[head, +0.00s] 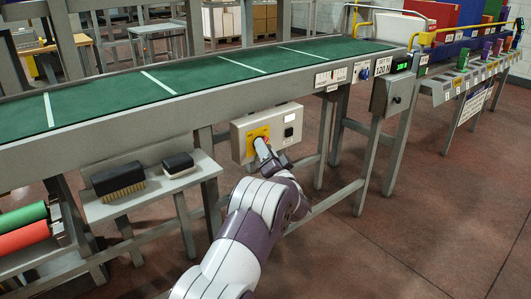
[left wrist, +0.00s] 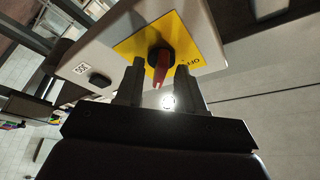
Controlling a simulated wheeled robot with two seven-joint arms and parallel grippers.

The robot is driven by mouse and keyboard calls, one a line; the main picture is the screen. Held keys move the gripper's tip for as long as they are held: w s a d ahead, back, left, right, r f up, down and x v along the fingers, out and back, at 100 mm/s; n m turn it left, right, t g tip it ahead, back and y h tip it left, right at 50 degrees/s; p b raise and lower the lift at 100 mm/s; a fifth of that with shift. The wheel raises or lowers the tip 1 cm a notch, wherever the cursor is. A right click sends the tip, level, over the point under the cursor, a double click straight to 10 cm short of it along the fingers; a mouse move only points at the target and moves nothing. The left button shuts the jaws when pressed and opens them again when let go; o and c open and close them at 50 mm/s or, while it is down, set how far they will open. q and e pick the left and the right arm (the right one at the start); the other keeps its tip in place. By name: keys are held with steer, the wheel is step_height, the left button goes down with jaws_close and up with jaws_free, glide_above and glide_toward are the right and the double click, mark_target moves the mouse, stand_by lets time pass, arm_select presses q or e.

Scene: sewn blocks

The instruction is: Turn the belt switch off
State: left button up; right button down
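The belt switch is a red knob on a yellow plate (head: 251,136) on the front of a grey control box (head: 290,122) under the belt. The left wrist view shows the red knob (left wrist: 159,62) close up, with part of the word OFF on the yellow plate (left wrist: 196,45) to its right. My left gripper (head: 263,150) is at the box. Its fingers (left wrist: 158,80) are apart, with the red handle between or just beyond their tips. A gap shows on each side of the handle; contact cannot be told. My right gripper is not in view.
The green belt (head: 190,76) runs above the box. A shelf (head: 150,190) with two brushes (head: 118,181) stands to the left. A metal leg frame (head: 325,140) and a grey display box (head: 390,95) stand to the right. The floor (head: 400,230) at front right is clear.

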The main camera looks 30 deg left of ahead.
arm_select(q)
jaws_close()
steer(key=shift+w+d+n+g+y+b, duration=0.15)
steer(key=shift+n+g+y+b, duration=1.2)
steer(key=shift+n, duration=2.85)
steer(key=shift+w+n+g+y+b, duration=0.25)
steer(key=shift+n+g+b, duration=0.3)
steer(key=shift+n+g, duration=2.75)
steer(key=shift+w+d+n+g+y+b, duration=0.15)
steer(key=shift+n+g+y+b, duration=0.7)
steer(key=shift+n, duration=4.25)
steer(key=shift+h, duration=0.25)
jaws_free()
